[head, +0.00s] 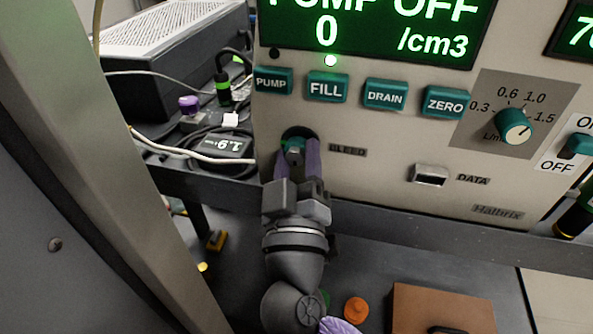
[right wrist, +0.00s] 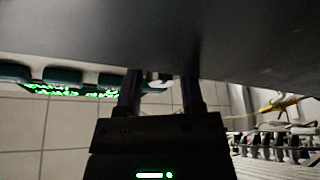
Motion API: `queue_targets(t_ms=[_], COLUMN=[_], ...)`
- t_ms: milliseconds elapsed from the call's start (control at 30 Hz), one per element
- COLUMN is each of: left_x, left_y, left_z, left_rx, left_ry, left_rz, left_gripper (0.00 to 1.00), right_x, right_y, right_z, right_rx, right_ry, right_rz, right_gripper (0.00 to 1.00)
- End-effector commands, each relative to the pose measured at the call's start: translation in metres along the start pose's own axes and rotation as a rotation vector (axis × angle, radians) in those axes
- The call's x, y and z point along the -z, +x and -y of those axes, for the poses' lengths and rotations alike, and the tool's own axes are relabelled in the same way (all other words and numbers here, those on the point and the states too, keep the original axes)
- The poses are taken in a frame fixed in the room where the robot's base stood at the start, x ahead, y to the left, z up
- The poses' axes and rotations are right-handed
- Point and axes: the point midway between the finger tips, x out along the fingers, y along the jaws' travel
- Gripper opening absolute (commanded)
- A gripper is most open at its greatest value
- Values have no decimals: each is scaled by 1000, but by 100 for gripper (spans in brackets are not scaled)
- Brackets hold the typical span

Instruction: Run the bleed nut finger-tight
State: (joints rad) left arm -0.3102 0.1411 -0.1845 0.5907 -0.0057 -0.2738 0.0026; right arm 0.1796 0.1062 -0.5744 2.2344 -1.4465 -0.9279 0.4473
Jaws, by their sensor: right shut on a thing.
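The bleed nut (head: 293,146) is a teal piece in the round recess beside the BLEED label on the front panel (head: 390,185). My right gripper (head: 295,157) reaches up to it from below, its two purple fingers on either side, shut on the nut. In the right wrist view the two fingers (right wrist: 160,90) point up toward the dark panel underside, and the nut between them is too dark to make out. The display reads PUMP OFF and 0 /cm3. My left gripper is not in view.
Teal PUMP, FILL, DRAIN and ZERO buttons (head: 385,93) sit above the recess. A flow knob (head: 514,127) and an ON/OFF switch (head: 575,146) are to the right. An orange knob-like piece (head: 356,310) and a brown block (head: 440,309) lie below. Cables and a grey unit (head: 165,50) stand left.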

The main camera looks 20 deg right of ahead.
Motion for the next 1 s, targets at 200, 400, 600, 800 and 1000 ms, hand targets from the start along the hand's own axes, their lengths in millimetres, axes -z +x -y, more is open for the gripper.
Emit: queue_targets(t_ms=[200, 400, 600, 800, 1000], left_x=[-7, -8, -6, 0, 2], left_y=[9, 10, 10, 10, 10], left_z=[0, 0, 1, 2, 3], left_rx=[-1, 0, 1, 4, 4], left_ry=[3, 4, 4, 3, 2], left_rz=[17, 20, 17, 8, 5], left_gripper=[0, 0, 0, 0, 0], right_x=[-1, 0, 1, 1, 1], right_y=[-1, -1, 0, 0, 0], right_z=[2, 2, 1, 1, 0], right_rx=[-12, -17, -17, -19, -20], right_ry=[44, 54, 54, 53, 53], right_rz=[2, 0, -1, -2, -1], right_gripper=[0, 0, 0, 74, 85])
